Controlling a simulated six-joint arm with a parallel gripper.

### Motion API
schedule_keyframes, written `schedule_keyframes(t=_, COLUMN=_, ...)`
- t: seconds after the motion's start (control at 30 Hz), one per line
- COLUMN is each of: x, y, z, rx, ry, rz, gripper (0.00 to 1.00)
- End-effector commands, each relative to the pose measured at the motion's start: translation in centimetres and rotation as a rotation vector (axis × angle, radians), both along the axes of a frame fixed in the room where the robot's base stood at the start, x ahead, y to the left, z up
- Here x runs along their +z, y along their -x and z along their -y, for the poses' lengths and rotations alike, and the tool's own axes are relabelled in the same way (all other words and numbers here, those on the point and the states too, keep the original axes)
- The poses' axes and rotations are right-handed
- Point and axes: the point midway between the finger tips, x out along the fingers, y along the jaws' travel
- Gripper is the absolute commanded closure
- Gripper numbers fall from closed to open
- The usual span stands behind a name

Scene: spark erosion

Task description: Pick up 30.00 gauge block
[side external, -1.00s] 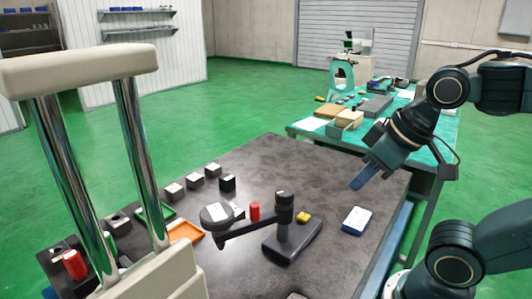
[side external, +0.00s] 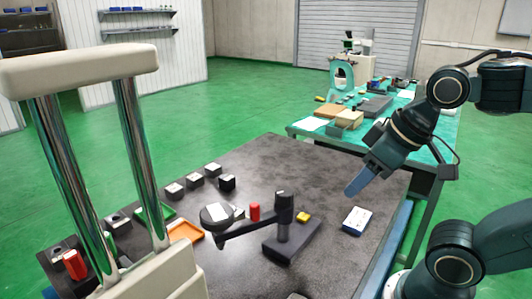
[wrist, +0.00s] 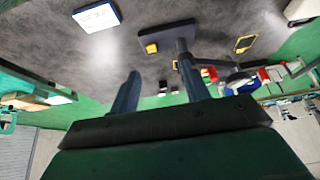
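Several small dark blocks with pale top faces stand on the dark table in the side external view, such as one at the left (side external: 174,191), one in the middle (side external: 195,180), one at the back (side external: 213,169) and a darker one (side external: 228,183). Their markings are too small to read, so I cannot tell which is the 30.00 gauge block. My gripper (side external: 352,188) is above the table's right part, well apart from these blocks. In the wrist view, my gripper (wrist: 160,65) has its two blue fingers spread with nothing between them.
A black stand (side external: 291,240) with an arm and a round head is mid-table, beside a red cylinder (side external: 255,212) and a yellow piece (side external: 303,217). A blue-and-white box (side external: 357,221) lies at right. Orange (side external: 186,231) and green (side external: 146,218) trays are at left.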

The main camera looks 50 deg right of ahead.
Motion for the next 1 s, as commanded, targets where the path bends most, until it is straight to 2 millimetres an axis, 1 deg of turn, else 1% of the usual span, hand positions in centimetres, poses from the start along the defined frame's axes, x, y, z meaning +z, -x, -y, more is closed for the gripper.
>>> schedule_keyframes(t=0.07, x=0.0, y=0.0, z=0.0, rx=0.000, ry=0.000, rz=0.000, gripper=0.42)
schedule_keyframes(t=0.37, x=0.1, y=-0.1, z=0.0, rx=0.004, ry=0.001, rz=-0.001, gripper=0.42)
schedule_keyframes(t=0.57, x=0.6, y=-1.1, z=-0.4, rx=0.056, ry=0.011, rz=-0.017, gripper=0.42)
schedule_keyframes(t=0.77, x=1.8, y=-3.7, z=-1.3, rx=0.192, ry=0.034, rz=-0.055, gripper=0.42)
schedule_keyframes(t=1.0, x=3.0, y=-8.1, z=-2.5, rx=0.427, ry=0.062, rz=-0.102, gripper=0.42)
